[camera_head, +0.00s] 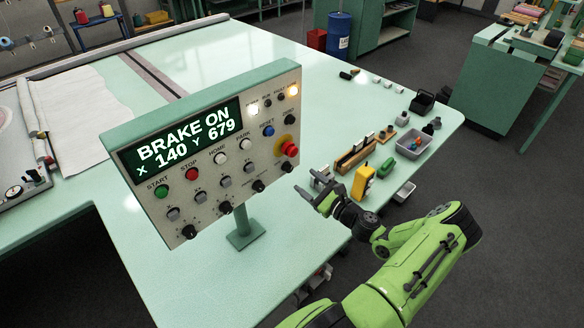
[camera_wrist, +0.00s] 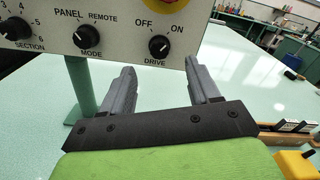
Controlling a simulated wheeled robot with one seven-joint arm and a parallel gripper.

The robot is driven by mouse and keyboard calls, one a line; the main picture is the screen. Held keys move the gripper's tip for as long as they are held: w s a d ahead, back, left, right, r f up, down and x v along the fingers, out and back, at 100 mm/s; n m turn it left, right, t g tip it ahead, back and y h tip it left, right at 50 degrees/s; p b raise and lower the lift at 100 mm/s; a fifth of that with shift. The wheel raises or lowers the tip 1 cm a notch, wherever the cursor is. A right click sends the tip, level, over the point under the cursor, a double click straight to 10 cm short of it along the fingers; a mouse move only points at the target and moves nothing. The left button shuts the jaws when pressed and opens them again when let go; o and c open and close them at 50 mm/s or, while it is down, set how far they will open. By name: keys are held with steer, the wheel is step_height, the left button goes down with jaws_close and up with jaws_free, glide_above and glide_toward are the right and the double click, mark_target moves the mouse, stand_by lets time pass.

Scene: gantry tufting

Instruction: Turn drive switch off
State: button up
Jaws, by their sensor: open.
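The drive switch (camera_wrist: 159,46) is a round black knob labelled OFF at its left and ON at its right. Its white mark appears to point to the upper right, toward ON. In the head view the drive switch (camera_head: 286,167) sits at the lower right of the control panel (camera_head: 203,175), below the red emergency button (camera_head: 289,149). My gripper (camera_head: 310,184) is open and empty, just in front of the panel's lower right corner. In the wrist view my gripper (camera_wrist: 160,70) has its two grey fingers spread below and to either side of the knob, apart from it.
The mode knob (camera_wrist: 89,40) is left of the drive switch, and the section knob (camera_wrist: 15,28) is farther left. The panel stands on a post (camera_head: 243,225) on the pale green table (camera_head: 270,255). A yellow tool (camera_head: 362,181) and a grey bin (camera_head: 413,143) lie to the right.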

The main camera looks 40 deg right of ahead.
mark_target(290, 170)
steer(key=w, duration=0.7)
steer(key=shift+w+a+p, duration=0.15)
steer(key=shift+w+p, duration=0.15)
steer(key=shift+p, duration=0.1)
steer(key=shift+s, duration=0.1)
steer(key=c, duration=1)
